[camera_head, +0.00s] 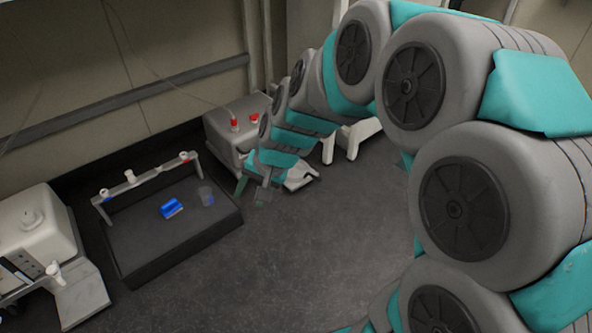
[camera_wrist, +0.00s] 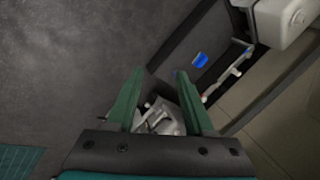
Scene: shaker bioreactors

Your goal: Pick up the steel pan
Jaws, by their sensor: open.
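I cannot make out a steel pan in either view. My gripper (camera_head: 251,194) is at the far end of my arm in the head view, right of the dark platform (camera_head: 175,245). In the wrist view my gripper (camera_wrist: 159,75) shows two green fingers spread apart, with nothing held between them. A pale grey machine (camera_wrist: 165,118) shows beyond the gap between the fingers. The blue object (camera_head: 172,208) and a small clear vessel (camera_head: 206,196) stand on the dark platform. The blue object also shows in the wrist view (camera_wrist: 200,60).
A rail with white fittings (camera_head: 130,178) stands along the platform's back. A white machine (camera_head: 35,230) is at the left. A grey machine with red-capped ports (camera_head: 222,135) stands by the wall, partly behind my arm. Open grey floor (camera_head: 290,255) lies in front.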

